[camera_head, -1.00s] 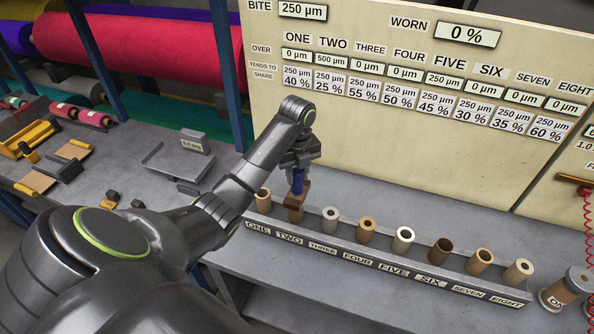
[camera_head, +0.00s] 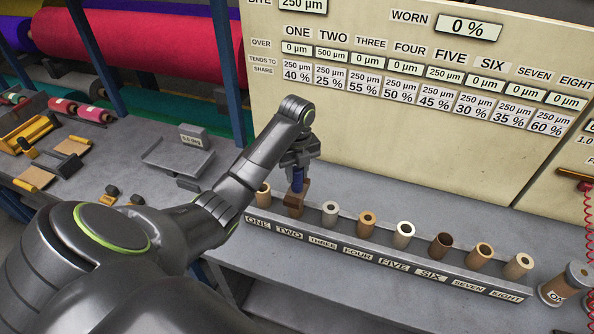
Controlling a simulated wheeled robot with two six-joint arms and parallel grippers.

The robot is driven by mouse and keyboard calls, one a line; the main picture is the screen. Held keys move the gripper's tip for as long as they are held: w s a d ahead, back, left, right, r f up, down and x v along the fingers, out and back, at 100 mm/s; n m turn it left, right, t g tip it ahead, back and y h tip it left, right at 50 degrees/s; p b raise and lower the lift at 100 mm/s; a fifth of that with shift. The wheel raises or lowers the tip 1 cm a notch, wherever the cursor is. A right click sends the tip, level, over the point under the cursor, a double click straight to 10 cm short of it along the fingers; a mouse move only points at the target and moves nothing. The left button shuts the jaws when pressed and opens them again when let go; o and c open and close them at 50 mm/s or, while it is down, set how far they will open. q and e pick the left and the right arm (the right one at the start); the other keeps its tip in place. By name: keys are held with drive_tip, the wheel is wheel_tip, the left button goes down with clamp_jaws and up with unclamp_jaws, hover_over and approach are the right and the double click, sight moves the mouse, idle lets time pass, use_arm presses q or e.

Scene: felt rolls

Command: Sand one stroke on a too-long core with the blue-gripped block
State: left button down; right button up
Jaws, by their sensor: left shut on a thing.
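My left gripper (camera_head: 299,162) is shut on the blue grip (camera_head: 297,181) of the sanding block. The block's brown body (camera_head: 295,200) is below the grip, right at core TWO's place in the rack. It hides most of core TWO, and I cannot tell whether they touch. The board (camera_head: 405,110) reads 500 µm over for TWO and 250 µm for FIVE, with 0 µm for the others. WORN reads 0 %. Core FIVE (camera_head: 404,235) is pale and stands in the rack. My right gripper is not in view.
The grey rack (camera_head: 340,248) holds a row of upright cores, including core ONE (camera_head: 263,195) and core THREE (camera_head: 330,213) on either side of the block. A canister (camera_head: 560,285) stands at the right end. A grey tray device (camera_head: 178,155) and loose pieces lie on the left bench.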

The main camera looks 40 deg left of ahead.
use_arm(q)
drive_tip(key=shift+s, duration=0.2)
drive_tip(key=shift+s+d+p, duration=0.3)
drive_tip(key=shift+s+p, duration=0.25)
drive_tip(key=shift+s, duration=0.35)
drive_tip(key=shift+f, duration=0.1)
